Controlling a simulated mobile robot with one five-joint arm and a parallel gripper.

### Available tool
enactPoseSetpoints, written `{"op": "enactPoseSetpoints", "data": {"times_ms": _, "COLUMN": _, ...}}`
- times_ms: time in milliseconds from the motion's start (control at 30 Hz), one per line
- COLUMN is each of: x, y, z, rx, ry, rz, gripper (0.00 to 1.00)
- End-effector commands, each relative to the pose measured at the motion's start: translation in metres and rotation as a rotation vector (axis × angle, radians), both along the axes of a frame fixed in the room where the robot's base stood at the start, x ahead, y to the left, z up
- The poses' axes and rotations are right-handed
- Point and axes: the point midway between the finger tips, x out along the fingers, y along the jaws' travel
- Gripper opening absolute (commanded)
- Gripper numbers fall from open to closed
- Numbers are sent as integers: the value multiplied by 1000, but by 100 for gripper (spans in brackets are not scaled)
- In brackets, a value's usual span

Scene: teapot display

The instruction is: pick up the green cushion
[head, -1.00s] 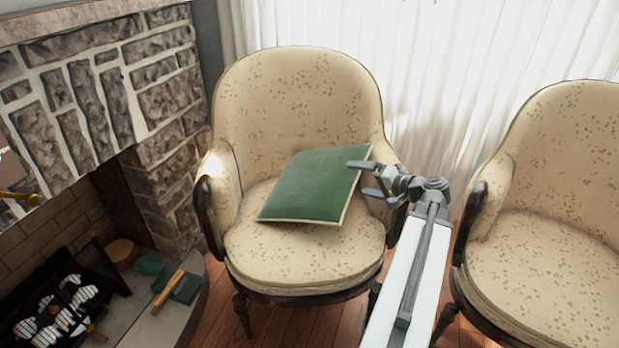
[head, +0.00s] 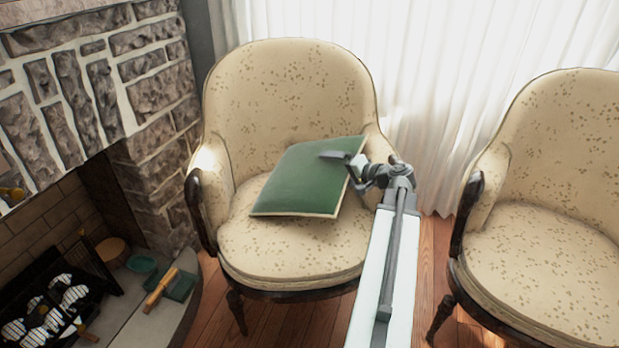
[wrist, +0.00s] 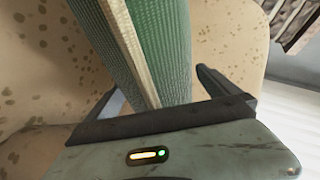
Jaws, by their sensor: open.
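The green cushion (head: 298,182), with a pale edge, rests tilted on the seat of the cream spotted armchair (head: 290,245), its far right corner raised toward the right armrest. My gripper (head: 340,166) is at the cushion's right edge, with one finger over its green face. In the wrist view the cushion (wrist: 170,45) reaches down between the open fingers of my gripper (wrist: 165,105), its pale edge running lengthwise. The right finger stands a little apart from the cushion. Whether the left finger touches the cushion I cannot tell.
A second cream armchair (head: 545,235) stands at the right. A stone fireplace (head: 150,150) is at the left, with a hearth (head: 125,320) holding small objects. White curtains (head: 440,100) hang behind. Wooden floor (head: 290,315) shows between the chairs.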

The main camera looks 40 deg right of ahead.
Motion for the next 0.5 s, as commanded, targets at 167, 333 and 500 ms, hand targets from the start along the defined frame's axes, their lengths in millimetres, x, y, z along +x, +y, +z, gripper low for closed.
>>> {"op": "enactPoseSetpoints", "data": {"times_ms": 167, "x": -1, "y": 0, "z": 1, "rx": 0, "ry": 0, "rz": 0, "gripper": 64}}
{"op": "enactPoseSetpoints", "data": {"times_ms": 333, "x": -1, "y": 0, "z": 1, "rx": 2, "ry": -2, "rz": -1, "gripper": 29}}
{"op": "enactPoseSetpoints", "data": {"times_ms": 500, "x": -1, "y": -1, "z": 1, "rx": 2, "ry": -1, "rz": -1, "gripper": 29}}
